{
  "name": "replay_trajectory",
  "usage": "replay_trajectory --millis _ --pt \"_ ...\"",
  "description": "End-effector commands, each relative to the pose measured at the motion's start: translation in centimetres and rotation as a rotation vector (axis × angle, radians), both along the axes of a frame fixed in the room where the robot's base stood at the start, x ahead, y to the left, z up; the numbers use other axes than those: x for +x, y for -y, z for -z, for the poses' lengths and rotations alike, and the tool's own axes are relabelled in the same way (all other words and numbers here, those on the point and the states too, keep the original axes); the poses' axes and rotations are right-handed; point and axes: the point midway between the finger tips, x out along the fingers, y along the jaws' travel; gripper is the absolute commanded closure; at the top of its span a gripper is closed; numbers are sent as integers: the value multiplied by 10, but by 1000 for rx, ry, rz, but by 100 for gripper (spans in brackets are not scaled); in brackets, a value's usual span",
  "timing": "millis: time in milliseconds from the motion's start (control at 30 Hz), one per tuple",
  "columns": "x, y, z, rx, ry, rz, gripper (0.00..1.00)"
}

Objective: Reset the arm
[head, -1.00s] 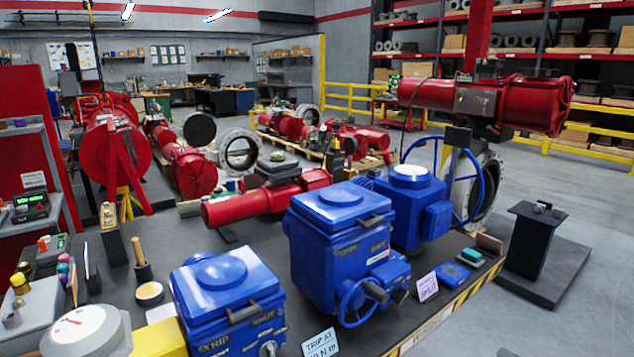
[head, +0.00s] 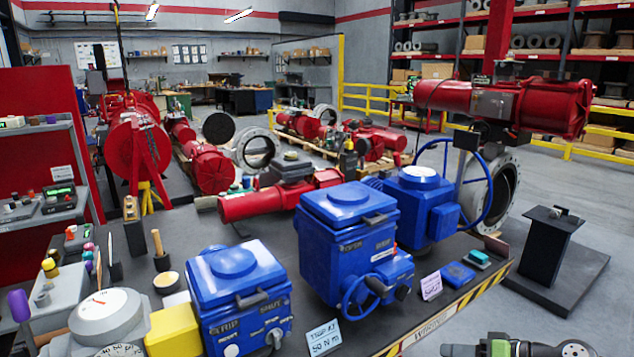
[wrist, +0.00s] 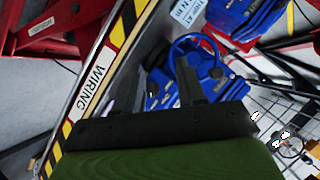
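My gripper (wrist: 157,78) shows in the wrist view as two dark fingers standing apart. I see nothing held between them. Its green body fills the bottom of that view. In the head view, part of my arm (head: 525,348) enters at the bottom right edge, over the floor in front of the bench and mostly cut off. Blue actuators stand on the bench: one at the near left (head: 238,295), one with a small handwheel (head: 345,240) in the middle. Blue actuator parts also show beyond the fingers in the wrist view, apart from them as far as I can tell.
The bench's yellow-black striped edge (head: 455,307) runs diagonally before me, and it shows in the wrist view (wrist: 128,25). A black pedestal (head: 545,250) stands at right. A red actuator on a valve (head: 505,105) rises behind.

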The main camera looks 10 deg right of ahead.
Motion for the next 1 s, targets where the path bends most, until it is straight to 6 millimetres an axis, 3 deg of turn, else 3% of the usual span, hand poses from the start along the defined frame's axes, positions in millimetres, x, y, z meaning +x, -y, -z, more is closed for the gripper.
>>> replay_trajectory --millis 133,267,367,500,633,800,1000 --pt "11 -62 -18 -135 -181 -116 61" --pt "3 -126 -43 -329 -353 -190 61" --pt "-19 -170 -69 -497 -442 -202 61" --pt "-64 -216 -110 -694 -472 -155 61" --pt "-118 -241 -141 -802 -422 -79 61" --pt "-176 -248 -157 -816 -340 -4 61" --pt "-193 -246 -156 -800 -314 18 61"
